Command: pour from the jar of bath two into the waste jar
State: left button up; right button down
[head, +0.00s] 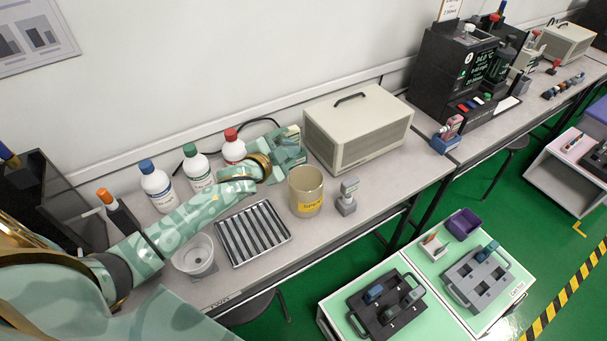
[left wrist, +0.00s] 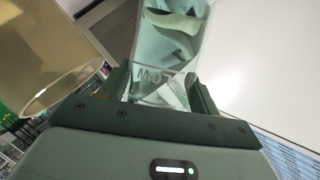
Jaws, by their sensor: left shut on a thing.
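My left gripper (head: 287,152) is beside and behind the waste jar, a tan open jar (head: 306,192) with a yellow label, standing on the bench. In the left wrist view, this gripper (left wrist: 163,88) is shut on a clear jar (left wrist: 168,48) whose lettering seems to read TWO, turned over. In the head view the held jar is hard to tell from the patterned gripper. The waste jar also shows large at the left of the wrist view (left wrist: 50,50), apart from the held jar. Whether liquid is flowing cannot be told. My right gripper is out of view.
Bottles with blue (head: 156,186), green (head: 196,167) and red (head: 233,147) caps stand along the wall. A beige box (head: 358,130) is behind the waste jar. A ribbed tray (head: 253,232), a pale bowl (head: 194,256) and a small grey stand (head: 347,198) are close by.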

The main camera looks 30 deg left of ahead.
pick_arm(q)
jog(key=shift+s+f, duration=0.1)
jog(key=shift+f, duration=0.1)
dwell(0.5)
jog(key=shift+f+m+b, duration=0.4)
jog(key=shift+m+b, duration=0.1)
jog(key=shift+b, duration=0.15)
jog(key=shift+f+m+t+b, duration=0.2)
jog(key=shift+m+t+b, duration=0.1)
jog(key=shift+t+b, duration=0.1)
dwell(1.1)
jog(key=shift+s+d+r+m+t+y+b, duration=0.15)
jog(key=shift+m+t+y+b, duration=0.15)
jog(key=shift+m+b, duration=0.3)
jog(key=shift+w+d+m+t+y+b, duration=0.1)
jog(key=shift+m+t+y+b, duration=0.15)
jog(key=shift+m+b, duration=0.35)
dwell(4.0)
